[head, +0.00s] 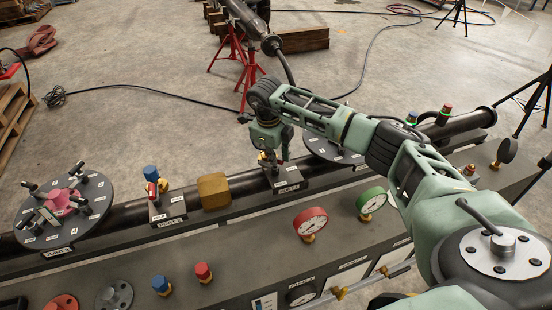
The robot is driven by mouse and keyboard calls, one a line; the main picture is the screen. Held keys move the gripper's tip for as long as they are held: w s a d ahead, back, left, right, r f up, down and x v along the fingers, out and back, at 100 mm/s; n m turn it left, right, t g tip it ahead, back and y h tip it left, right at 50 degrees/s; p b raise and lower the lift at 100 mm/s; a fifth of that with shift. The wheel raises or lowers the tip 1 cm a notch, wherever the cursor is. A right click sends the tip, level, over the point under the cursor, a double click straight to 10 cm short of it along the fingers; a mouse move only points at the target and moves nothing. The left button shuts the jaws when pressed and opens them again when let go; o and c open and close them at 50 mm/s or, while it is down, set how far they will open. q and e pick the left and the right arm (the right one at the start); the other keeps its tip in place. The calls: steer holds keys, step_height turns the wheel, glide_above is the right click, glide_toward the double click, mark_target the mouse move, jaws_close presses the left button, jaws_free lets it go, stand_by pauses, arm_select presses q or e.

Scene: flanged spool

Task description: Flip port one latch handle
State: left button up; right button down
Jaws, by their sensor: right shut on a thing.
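My right arm comes in from the right, and its gripper (268,156) points down over a small black labelled block (290,180) on the dark pipe. The gripper is shut on the handle on this block, which it mostly hides. Further left is a round black flange disc (92,190) with several black handles around a pink-red hub (62,200). Port labels are too small to read with certainty. My left gripper is not in view.
A brass-coloured block (213,191) sits on the pipe between the two small blocks. Another black disc (325,150) lies just right of my gripper. Red (311,224) and green gauges (371,200) and red and blue knobs stand on the front panel.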

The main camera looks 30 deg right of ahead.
steer(key=m+b, duration=0.1)
steer(key=m, duration=0.3)
steer(key=shift+w+a+g, duration=0.1)
steer(key=shift+w+g, duration=0.05)
steer(key=shift+g, duration=0.25)
steer(key=shift+m+g+b, duration=0.3)
steer(key=shift+m+b, duration=0.2)
steer(key=shift+m, duration=1.7)
steer(key=c, duration=1.7)
jaws_free()
steer(key=shift+a, duration=0.1)
steer(key=shift+c, duration=0.2)
steer(key=shift+r, duration=0.1)
step_height(320, 180, up, 12)
steer(key=a, duration=0.2)
steer(key=shift+w+f, duration=0.2)
steer(key=shift+w, duration=0.15)
steer(key=shift+a, duration=0.1)
